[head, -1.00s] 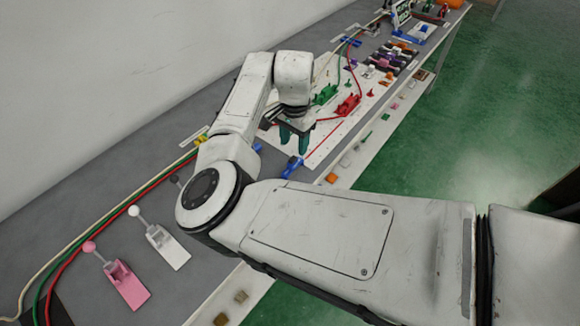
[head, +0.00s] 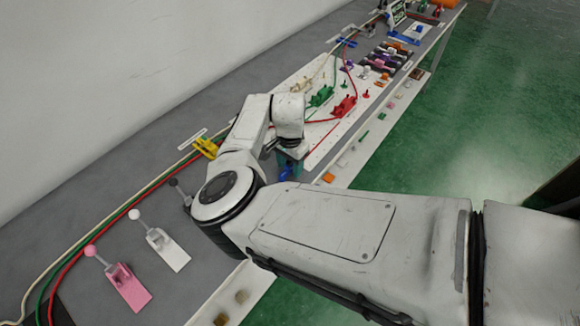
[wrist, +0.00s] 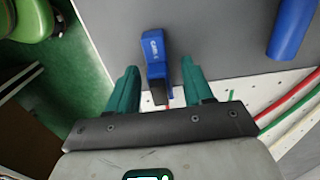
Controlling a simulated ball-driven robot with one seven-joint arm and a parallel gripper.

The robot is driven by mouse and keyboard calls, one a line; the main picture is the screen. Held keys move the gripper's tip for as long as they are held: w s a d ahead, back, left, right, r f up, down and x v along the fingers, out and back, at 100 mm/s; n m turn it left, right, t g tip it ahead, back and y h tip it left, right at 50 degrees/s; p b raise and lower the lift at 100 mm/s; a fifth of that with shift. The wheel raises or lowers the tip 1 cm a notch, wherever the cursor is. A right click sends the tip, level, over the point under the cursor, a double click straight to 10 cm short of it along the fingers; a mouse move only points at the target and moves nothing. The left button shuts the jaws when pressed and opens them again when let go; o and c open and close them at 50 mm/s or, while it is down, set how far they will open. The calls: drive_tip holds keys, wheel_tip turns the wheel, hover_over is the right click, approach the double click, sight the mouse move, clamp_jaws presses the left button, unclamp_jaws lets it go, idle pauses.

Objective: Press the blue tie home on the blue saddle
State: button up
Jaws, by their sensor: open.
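A second, smooth blue piece (wrist: 292,28) is at the upper right of the wrist view. I cannot tell for sure which is the blue tie and which the blue saddle. My gripper (wrist: 160,86) has its teal fingers apart, one on each side of the labelled piece, with gaps showing. No grip on it is seen.
A white perforated board (head: 322,140) carries green (head: 321,96) and red (head: 344,106) fixtures. Red and green cables run along the bench to a yellow fixture (head: 205,147). White (head: 166,248) and pink (head: 126,285) levers stand nearer. Small pieces lie along the front ledge.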

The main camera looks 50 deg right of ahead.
clamp_jaws()
drive_tip(key=shift+r, duration=0.2)
idle(0.3)
